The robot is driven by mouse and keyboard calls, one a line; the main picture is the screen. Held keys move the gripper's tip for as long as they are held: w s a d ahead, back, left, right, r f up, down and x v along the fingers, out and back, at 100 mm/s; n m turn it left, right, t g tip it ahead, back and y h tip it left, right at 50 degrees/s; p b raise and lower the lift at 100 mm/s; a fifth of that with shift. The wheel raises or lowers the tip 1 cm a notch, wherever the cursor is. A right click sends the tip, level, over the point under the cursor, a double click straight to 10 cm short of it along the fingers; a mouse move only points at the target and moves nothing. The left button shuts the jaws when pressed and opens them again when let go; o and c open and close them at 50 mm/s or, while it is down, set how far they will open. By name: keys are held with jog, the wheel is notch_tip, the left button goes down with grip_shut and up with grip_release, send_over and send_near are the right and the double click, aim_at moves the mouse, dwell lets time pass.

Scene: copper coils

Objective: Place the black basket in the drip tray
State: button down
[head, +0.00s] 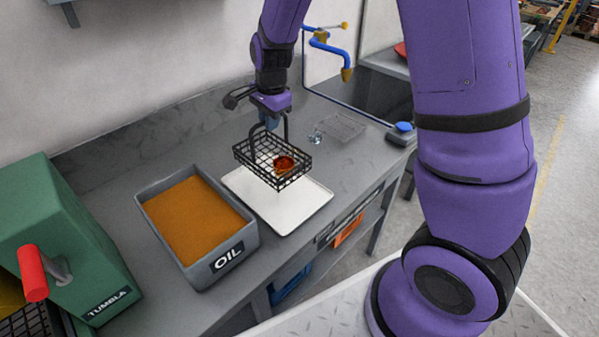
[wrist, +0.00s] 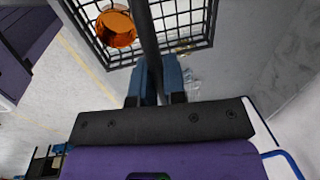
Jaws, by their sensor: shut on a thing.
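The black wire basket (head: 268,160) hangs above the white drip tray (head: 298,204) in the head view. A copper coil (head: 284,164) lies inside the basket; it also shows in the wrist view (wrist: 117,28). My gripper (head: 271,121) is shut on the basket's upright handle. In the wrist view its blue fingertips (wrist: 158,82) close around the dark handle bar (wrist: 146,35). The basket looks roughly level and apart from the tray, though the exact gap is hard to judge. The basket hides part of the tray's far side.
A grey container labelled OIL (head: 247,240), full of orange-brown liquid, stands left of the tray. A green TUMBLA machine (head: 60,240) with a red handle is further left. A wire rack (head: 342,127) lies behind right, near a blue tap (head: 330,47).

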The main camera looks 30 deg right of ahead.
aim_at(273, 150)
jog(key=f, duration=0.5)
jog(key=shift+d+f, duration=0.25)
jog(key=shift+d, duration=0.05)
jog(key=shift+a+f, duration=0.1)
jog(key=shift+f, duration=2.1)
jog(key=c, duration=1.2)
grip_release()
jog(key=shift+f, duration=0.1)
